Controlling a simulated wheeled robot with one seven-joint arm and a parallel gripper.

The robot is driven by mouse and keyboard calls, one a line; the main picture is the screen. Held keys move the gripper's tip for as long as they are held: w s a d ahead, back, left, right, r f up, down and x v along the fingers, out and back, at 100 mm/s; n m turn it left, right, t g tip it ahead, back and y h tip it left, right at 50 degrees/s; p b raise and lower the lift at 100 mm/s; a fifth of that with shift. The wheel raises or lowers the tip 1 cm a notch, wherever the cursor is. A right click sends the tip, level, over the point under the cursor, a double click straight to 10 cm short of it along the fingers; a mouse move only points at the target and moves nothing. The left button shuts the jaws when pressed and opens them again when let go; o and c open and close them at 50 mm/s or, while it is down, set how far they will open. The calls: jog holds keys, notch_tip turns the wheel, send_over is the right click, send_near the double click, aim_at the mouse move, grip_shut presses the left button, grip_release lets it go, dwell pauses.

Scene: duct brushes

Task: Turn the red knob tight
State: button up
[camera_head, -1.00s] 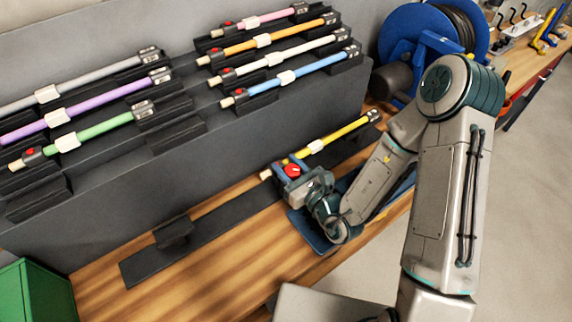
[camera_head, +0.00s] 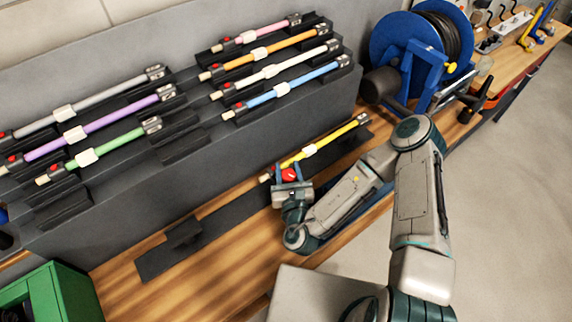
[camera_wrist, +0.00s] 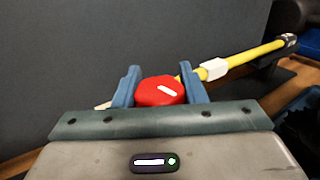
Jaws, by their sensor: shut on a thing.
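The red knob (camera_wrist: 160,91) sits between the two blue fingers of my gripper (camera_wrist: 160,88) in the wrist view. It has a white mark on its face, slanting down to the right. In the head view the knob (camera_head: 290,175) shows at the near left end of a yellow rod (camera_head: 325,147). My gripper (camera_head: 291,173) is shut on the knob. The yellow rod carries a white collar (camera_wrist: 213,69) and lies in a dark holder on the bench; its clamp behind the knob is mostly hidden by the fingers.
A dark stepped rack (camera_head: 110,200) with several coloured rods stands behind the bench. A blue hose reel (camera_head: 420,50) stands at the back right. A green box (camera_head: 50,292) is at the lower left. Bare wooden bench (camera_head: 215,262) lies left of my gripper.

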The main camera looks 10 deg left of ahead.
jog(key=shift+w+d+m+t+h+p, duration=0.15)
jog(key=shift+m+t+h+p, duration=0.4)
jog(key=shift+m+h, duration=0.75)
jog(key=shift+d+r+m+h, duration=0.15)
jog(key=shift+m+h, duration=0.35)
jog(key=shift+h, duration=1)
jog(key=o, duration=1)
jog(key=shift+w, duration=0.1)
jog(key=shift+c, duration=0.2)
jog(key=shift+d, duration=0.1)
